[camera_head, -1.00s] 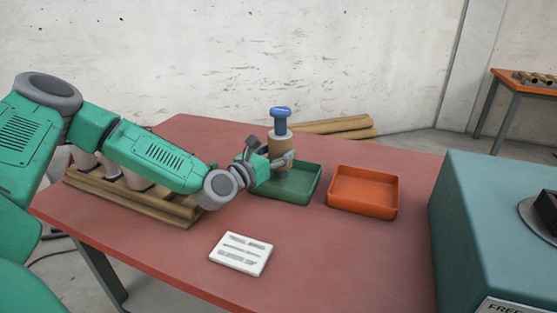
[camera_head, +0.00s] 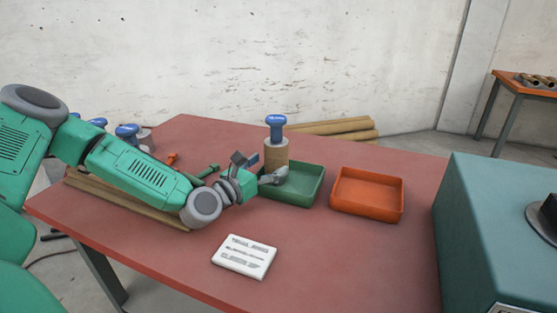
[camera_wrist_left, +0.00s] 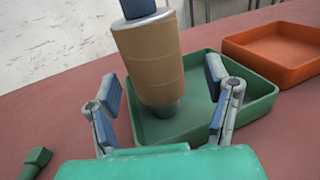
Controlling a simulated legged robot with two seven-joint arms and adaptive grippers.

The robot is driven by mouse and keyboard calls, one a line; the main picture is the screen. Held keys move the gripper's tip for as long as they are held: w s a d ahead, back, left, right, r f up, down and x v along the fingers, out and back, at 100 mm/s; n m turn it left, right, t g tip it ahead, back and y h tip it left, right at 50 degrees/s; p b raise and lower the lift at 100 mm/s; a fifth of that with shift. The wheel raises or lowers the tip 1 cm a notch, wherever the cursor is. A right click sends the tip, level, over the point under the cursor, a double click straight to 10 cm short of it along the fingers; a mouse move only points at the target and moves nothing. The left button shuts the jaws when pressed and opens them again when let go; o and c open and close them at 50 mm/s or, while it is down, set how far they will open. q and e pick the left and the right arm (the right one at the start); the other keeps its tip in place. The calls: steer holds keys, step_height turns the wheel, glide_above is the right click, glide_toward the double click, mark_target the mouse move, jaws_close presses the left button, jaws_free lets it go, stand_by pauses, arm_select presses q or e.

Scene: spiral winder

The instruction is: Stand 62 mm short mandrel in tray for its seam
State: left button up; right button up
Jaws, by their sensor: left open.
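The mandrel (camera_head: 276,130) has a blue top and a tan tubular body. It stands about upright at the left rear of the green tray (camera_head: 305,198). In the left wrist view the tan body (camera_wrist_left: 150,60) ends in a grey foot inside the tray (camera_wrist_left: 250,108). My left gripper (camera_head: 260,170) is at the tray's left side, in front of the mandrel. In the wrist view its fingers (camera_wrist_left: 165,88) are spread wide, with the mandrel beyond the gap and clear space on both sides. My right gripper is not in view.
An orange tray (camera_head: 367,195) sits to the right, and a white printed card (camera_head: 244,257) lies in front. Blue-handled pieces (camera_head: 128,130) and a wooden rack (camera_head: 115,205) are partly behind my arm. A teal machine (camera_head: 500,220) stands at right.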

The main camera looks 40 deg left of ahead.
arm_select(q)
steer(key=s, duration=0.4)
steer(key=s+a, duration=0.1)
steer(key=s, duration=0.1)
steer(key=shift+s+f, duration=0.1)
steer(key=shift+s, duration=0.25)
steer(key=shift+s+d, duration=0.4)
steer(key=shift+s, duration=0.2)
steer(key=shift+a, duration=0.2)
steer(key=shift+a, duration=0.25)
